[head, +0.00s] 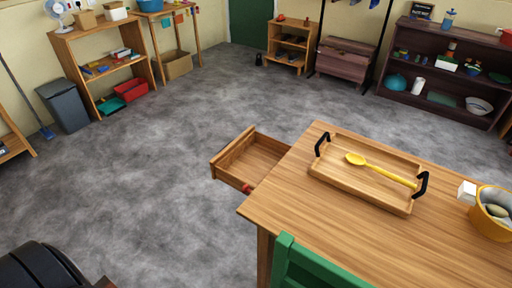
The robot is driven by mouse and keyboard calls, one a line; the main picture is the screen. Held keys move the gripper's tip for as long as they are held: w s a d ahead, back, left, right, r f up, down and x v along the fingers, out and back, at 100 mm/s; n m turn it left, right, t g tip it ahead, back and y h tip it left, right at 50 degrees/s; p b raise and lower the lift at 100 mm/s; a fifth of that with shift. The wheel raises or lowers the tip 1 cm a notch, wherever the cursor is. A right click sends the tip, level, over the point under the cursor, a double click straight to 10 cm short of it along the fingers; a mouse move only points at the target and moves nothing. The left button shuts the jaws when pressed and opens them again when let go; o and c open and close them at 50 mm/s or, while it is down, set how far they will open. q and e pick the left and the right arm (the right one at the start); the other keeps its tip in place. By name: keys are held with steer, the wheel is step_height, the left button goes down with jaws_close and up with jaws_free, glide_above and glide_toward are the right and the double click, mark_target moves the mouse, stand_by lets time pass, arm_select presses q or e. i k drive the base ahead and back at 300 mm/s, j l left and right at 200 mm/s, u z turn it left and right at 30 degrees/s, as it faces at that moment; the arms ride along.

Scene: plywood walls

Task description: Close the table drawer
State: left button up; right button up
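A wooden table (330,225) fills the lower right. Its drawer (258,160) stands pulled out from the table's left side, with its open top showing. The visible inside of the drawer looks empty; its rear part is hidden under the tabletop. A small red piece (248,189) shows at the drawer's near side by the table edge; I cannot tell what it is. Neither of my grippers is in view, and nothing is seen touching the drawer.
On the table are a wooden tray (345,180) with a yellow spoon (385,171) and a yellow pot (490,226). A green chair (305,268) stands at the near side. Grey floor (130,190) left of the drawer is clear. Shelves line the walls.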

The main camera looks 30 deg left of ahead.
mark_target(247, 159)
steer(key=i+j+z, duration=0.25)
steer(key=j, duration=0.35)
steer(key=j+z, duration=0.2)
steer(key=j, duration=0.4)
steer(key=j+z, duration=0.25)
steer(key=j, duration=0.35)
steer(key=i, duration=0.05)
